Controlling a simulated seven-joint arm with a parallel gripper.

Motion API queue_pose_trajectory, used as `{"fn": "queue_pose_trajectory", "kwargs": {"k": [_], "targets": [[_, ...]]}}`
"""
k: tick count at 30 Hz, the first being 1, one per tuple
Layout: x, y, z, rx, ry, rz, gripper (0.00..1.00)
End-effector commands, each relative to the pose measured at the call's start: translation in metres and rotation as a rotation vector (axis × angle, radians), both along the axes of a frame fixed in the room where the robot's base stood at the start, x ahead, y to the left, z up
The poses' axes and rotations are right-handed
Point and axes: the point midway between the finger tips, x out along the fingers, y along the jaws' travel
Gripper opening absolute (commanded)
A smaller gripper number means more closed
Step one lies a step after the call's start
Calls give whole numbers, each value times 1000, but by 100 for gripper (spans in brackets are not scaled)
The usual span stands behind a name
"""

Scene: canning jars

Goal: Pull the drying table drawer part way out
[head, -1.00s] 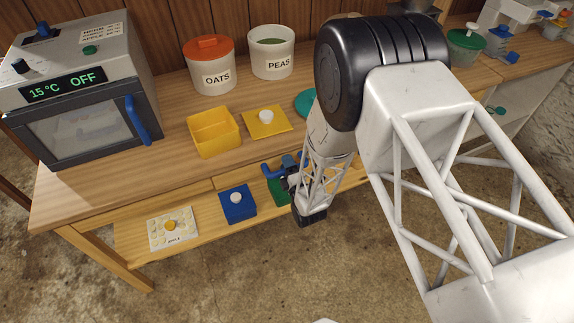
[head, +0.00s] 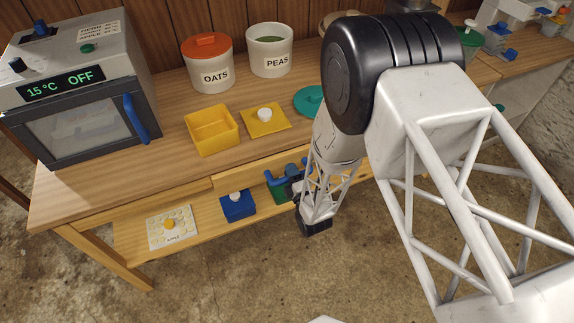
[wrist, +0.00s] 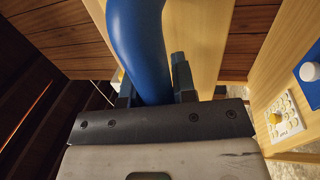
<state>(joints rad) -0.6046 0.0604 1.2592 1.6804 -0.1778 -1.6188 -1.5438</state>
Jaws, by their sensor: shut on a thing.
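The drying table (head: 70,195) is a light wooden bench with a lower shelf. Its drawer (head: 240,178) lies under the top, and its front stands a little forward of the table's edge. The blue drawer handle (head: 272,178) is partly hidden by my arm in the head view. My gripper (head: 294,190) is shut on this handle. In the wrist view the thick blue handle (wrist: 138,35) passes between the two dark fingers of my gripper (wrist: 152,85). The wooden drawer front (wrist: 198,40) shows beyond it. The drawer's inside is not visible.
The floor in front is clear.

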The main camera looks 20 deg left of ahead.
Motion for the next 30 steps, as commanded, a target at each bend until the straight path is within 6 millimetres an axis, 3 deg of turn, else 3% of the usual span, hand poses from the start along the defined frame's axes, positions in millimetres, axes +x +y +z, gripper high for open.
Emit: {"fn": "queue_pose_trajectory", "kwargs": {"k": [15,21,30], "targets": [[-80,-81,0,-1,2,-3,0],[-97,-98,0,0,2,-2,0],[-101,-102,0,0,0,-2,0]]}}
